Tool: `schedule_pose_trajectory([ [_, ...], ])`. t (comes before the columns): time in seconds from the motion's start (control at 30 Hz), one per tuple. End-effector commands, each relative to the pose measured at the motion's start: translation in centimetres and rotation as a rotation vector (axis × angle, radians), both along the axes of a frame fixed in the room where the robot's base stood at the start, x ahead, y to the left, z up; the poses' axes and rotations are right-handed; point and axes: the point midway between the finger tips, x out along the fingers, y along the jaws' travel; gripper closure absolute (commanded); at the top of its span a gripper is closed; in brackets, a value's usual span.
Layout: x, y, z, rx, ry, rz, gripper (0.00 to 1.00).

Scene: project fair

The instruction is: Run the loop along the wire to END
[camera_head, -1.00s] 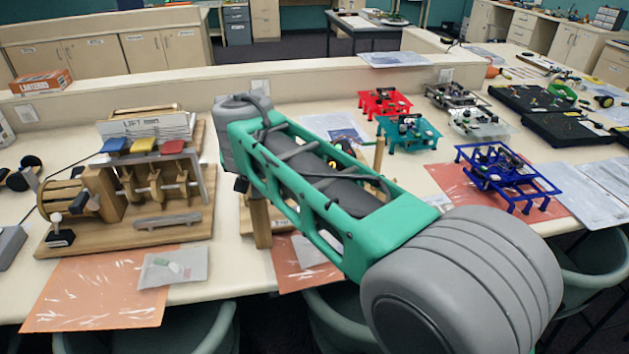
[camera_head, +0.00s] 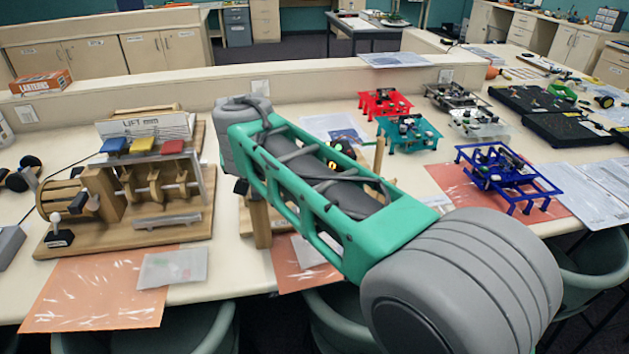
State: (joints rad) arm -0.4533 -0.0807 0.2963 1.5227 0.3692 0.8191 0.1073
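My own green and grey arm crosses the middle of the view and covers much of the bench there. My gripper is not visible; it is hidden behind or beyond the arm. I cannot see the loop, the wire or the END mark. A wooden post (camera_head: 261,226) stands at the bench's front edge, just below my forearm. A thinner wooden post (camera_head: 379,154) shows behind the arm on the right. A small part of a wooden base (camera_head: 262,257) shows low beside the first post. Whether these belong to the wire game I cannot tell.
A wooden lift model (camera_head: 150,222) with coloured blocks stands to the left. Red (camera_head: 385,102), green (camera_head: 409,133) and blue (camera_head: 505,175) framed models stand to the right, with black trays (camera_head: 570,130) beyond. Orange sheets (camera_head: 90,292) lie along the front edge, above green chairs (camera_head: 590,262).

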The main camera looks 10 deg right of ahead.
Motion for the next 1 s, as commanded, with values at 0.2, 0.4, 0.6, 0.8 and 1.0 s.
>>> schedule_pose_trajectory([
  [0.2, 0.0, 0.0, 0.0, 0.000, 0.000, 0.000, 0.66],
  [0.4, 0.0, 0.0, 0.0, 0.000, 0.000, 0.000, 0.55],
  [0.6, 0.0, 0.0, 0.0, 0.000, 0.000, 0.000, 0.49],
  [0.8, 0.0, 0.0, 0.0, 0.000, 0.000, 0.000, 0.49],
  [1.0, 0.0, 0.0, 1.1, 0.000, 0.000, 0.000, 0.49],
])
